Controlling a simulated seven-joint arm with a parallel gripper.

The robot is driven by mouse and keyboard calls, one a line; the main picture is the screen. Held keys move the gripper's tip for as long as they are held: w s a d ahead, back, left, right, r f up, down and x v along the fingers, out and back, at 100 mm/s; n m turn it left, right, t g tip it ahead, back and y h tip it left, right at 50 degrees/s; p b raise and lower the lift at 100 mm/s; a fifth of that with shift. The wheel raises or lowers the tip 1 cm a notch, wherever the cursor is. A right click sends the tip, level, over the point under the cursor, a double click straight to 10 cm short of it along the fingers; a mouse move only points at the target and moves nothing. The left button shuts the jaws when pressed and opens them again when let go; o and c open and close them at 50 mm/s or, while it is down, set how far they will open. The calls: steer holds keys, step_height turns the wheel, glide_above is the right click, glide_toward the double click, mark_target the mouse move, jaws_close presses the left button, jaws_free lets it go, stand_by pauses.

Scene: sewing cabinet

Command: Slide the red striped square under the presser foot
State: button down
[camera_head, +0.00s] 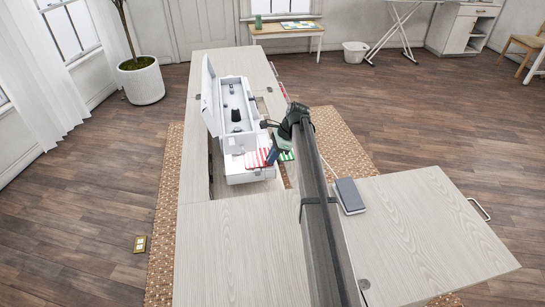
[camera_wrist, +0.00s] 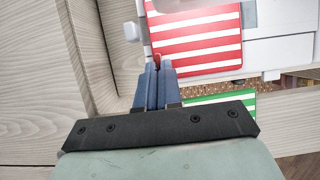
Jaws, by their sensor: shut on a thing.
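The red striped square (camera_head: 256,158) lies flat at the front end of the white sewing machine (camera_head: 239,177), on its bed. In the wrist view the square (camera_wrist: 203,43) fills the upper middle, its far edge partly covered by a pale, blurred machine part. My gripper (camera_head: 270,157) reaches in from the right. In the wrist view its two blue fingers (camera_wrist: 157,72) are nearly together at the square's near left corner, with a bit of red between their tips. The presser foot is not clear in either view.
A green striped square (camera_head: 286,155) lies right of the machine, partly behind my gripper; it also shows in the wrist view (camera_wrist: 232,104). The machine sits in the cabinet (camera_head: 235,240) opening, with gaps around it. A dark grey box (camera_head: 349,196) lies right of my arm.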

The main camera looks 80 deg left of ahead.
steer(key=shift+s, duration=0.8)
stand_by(0.4)
steer(key=c, duration=1.2)
jaws_free()
steer(key=v, duration=1.3)
steer(key=shift+w+r, duration=0.15)
steer(key=shift+r, duration=0.2)
steer(key=shift+w, duration=0.1)
